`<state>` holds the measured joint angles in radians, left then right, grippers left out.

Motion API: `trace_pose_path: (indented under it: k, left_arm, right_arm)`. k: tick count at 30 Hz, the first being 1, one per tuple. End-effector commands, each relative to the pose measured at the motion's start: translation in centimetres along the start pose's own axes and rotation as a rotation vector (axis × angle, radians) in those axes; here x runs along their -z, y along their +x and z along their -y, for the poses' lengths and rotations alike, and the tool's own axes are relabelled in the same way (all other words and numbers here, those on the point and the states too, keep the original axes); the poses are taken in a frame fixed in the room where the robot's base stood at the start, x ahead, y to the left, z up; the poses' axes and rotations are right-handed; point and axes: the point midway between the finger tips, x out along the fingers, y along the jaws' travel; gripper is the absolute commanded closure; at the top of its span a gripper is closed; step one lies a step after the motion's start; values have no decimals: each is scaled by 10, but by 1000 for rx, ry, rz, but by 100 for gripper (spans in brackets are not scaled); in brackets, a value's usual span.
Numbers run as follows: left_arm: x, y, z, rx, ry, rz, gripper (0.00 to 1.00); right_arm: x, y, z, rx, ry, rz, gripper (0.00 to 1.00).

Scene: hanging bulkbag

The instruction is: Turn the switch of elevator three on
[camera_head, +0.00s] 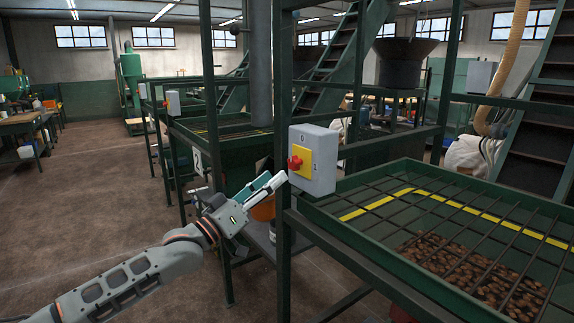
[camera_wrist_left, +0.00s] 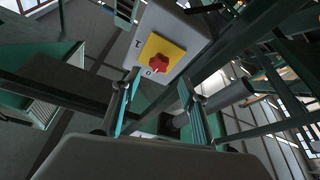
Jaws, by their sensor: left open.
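A grey switch box (camera_head: 323,150) is fixed to the nearest green post, with a yellow plate (camera_head: 304,157) and a red knob (camera_head: 295,163). A 0 is marked above the plate and a 1 to its right. No elevator number shows on this post. My left gripper (camera_head: 276,181) is open just left of and slightly below the knob. In the left wrist view, the red knob (camera_wrist_left: 158,62) shows just beyond the gap between the open fingers (camera_wrist_left: 158,84), and nothing is held. Contact with the knob cannot be told. My right gripper is out of view.
A green hopper grate (camera_head: 400,190) with brown nuts (camera_head: 465,272) lies right of the box. Green posts and a crossbar stand close to my left arm. A second switch box (camera_head: 173,103) stands farther back near a 2 sign (camera_head: 197,161). Open floor (camera_head: 110,210) lies at left.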

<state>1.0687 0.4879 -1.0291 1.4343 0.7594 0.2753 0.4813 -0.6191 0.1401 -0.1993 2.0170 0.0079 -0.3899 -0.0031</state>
Motion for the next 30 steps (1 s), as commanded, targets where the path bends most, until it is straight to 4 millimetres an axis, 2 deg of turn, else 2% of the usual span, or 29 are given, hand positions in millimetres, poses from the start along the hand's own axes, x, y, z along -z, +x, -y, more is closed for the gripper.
trace_pose_path:
  k: [12, 18, 25, 26, 30]
  left_arm:
    - [-1, 59, 0, 0, 2, 0, 57]
    - [-1, 71, 0, 0, 2, 0, 57]
    - [0, 72, -1, 0, 1, 0, 57]
    - [0, 72, -1, 0, 1, 0, 60]
    - [0, 72, -1, 0, 1, 0, 96]
  right_arm:
    - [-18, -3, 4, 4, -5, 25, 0]
    - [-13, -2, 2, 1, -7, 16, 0]
    - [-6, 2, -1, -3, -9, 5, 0]
    - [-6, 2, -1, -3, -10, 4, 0]
    - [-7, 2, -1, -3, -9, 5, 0]
